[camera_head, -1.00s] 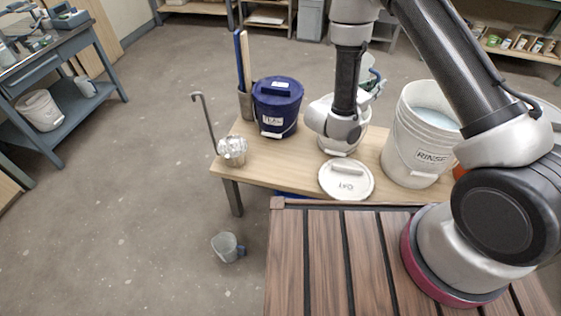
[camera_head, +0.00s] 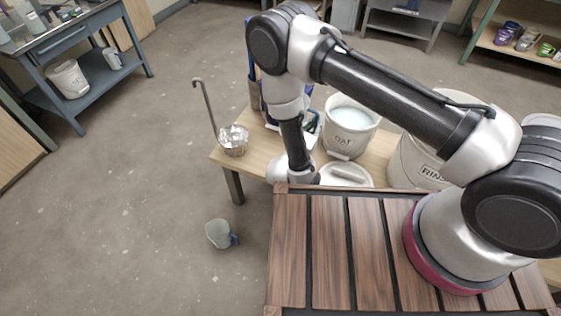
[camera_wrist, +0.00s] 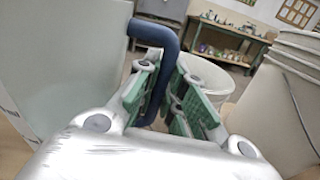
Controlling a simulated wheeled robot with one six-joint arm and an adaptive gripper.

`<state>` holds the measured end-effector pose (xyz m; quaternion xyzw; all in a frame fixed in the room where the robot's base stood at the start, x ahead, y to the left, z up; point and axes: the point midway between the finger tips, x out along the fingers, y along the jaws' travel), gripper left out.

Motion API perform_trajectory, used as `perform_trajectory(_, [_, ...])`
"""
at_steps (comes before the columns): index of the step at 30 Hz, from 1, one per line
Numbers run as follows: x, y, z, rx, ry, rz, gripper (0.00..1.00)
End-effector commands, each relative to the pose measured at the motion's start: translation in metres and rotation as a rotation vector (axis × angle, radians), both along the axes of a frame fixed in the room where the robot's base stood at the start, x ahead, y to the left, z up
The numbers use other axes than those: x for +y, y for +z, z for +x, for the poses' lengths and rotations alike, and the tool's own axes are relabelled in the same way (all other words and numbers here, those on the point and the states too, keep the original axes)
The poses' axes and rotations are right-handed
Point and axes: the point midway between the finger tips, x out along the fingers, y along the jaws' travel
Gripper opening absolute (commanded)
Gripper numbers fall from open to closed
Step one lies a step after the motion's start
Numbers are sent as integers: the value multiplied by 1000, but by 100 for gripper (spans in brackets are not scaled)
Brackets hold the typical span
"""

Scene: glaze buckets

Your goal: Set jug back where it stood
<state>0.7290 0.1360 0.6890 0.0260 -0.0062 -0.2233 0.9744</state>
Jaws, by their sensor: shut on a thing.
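In the wrist view my gripper (camera_wrist: 164,80) is shut on the dark blue handle of a jug. The held jug (camera_wrist: 65,55) has a pale grey-green body that fills the left of that view. Another grey jug with a blue handle (camera_head: 219,234) is on the floor.
The white lid (camera_head: 346,176) lies at the table's front edge. The RINSE bucket (camera_head: 412,165) stands to the right, partly behind my arm. The floor at left is largely open.

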Motion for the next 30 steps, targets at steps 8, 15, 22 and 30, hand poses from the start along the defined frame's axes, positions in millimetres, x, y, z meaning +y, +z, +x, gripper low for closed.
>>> perform_trajectory(8, [39, -48, -24, -1, 96, 0, 0])
perform_trajectory(15, [41, -92, -26, -2, 102, 0, 0])
perform_trajectory(22, [41, -118, -26, -1, 102, 1, 0])
perform_trajectory(30, [41, -147, -25, -2, 101, 0, 0])
